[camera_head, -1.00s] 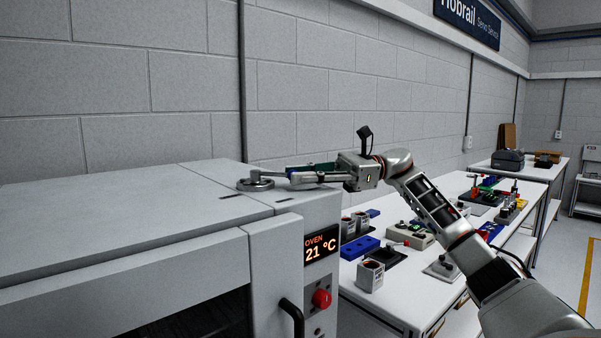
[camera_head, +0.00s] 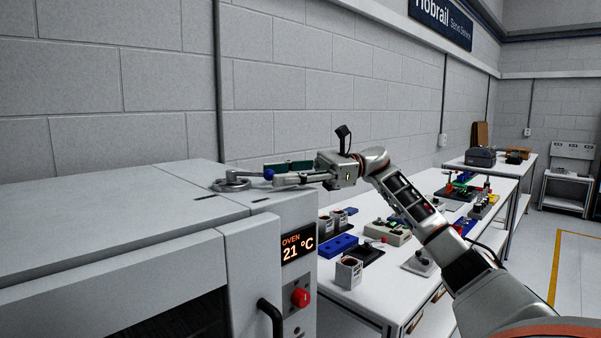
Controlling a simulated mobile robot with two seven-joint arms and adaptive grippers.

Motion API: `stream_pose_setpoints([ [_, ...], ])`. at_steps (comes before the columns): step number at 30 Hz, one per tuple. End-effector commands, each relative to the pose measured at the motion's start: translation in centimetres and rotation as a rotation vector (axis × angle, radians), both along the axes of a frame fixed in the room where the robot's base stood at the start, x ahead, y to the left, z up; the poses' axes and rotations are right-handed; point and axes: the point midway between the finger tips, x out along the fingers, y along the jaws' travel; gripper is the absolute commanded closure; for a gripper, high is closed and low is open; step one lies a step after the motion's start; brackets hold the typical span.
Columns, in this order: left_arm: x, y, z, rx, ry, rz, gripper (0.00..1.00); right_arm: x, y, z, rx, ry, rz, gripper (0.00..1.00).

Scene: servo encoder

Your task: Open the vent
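The vent (camera_head: 231,184) is a round metal disc on the grey top of the oven (camera_head: 172,181), near its right edge. A small blue piece (camera_head: 268,174) shows just right of the disc, by my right fingertips. My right gripper (camera_head: 276,174) lies low and level over the oven's right edge, pointing left at the vent. Its two fingers look apart, with a dark green pad showing on the far one. I cannot tell whether a finger touches the vent or the blue piece. My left gripper is out of view.
The oven's front has a display (camera_head: 298,244) reading 21 °C, a red knob (camera_head: 300,297) and a black handle (camera_head: 271,318). A white bench (camera_head: 375,291) with cups, blue blocks and devices stands right, under my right arm. A block wall (camera_head: 300,95) rises behind.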

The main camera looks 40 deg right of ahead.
Motion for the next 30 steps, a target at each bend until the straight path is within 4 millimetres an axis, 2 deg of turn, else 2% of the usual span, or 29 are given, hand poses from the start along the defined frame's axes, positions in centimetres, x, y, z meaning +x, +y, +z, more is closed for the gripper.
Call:
stream_pose_setpoints([
  [9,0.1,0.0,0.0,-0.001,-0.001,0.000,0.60,-1.9,-6.0,0.2,0.003,-0.001,-0.006,0.66],
  [15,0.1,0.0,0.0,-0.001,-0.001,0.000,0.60,-3.0,-9.1,0.1,0.002,-0.001,-0.004,0.66],
  [21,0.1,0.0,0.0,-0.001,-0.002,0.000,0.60,-3.5,-10.4,0.1,0.001,0.000,-0.003,0.66],
  [30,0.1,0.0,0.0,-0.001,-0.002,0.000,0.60,-3.5,-10.5,0.0,0.001,0.000,-0.002,0.66],
])
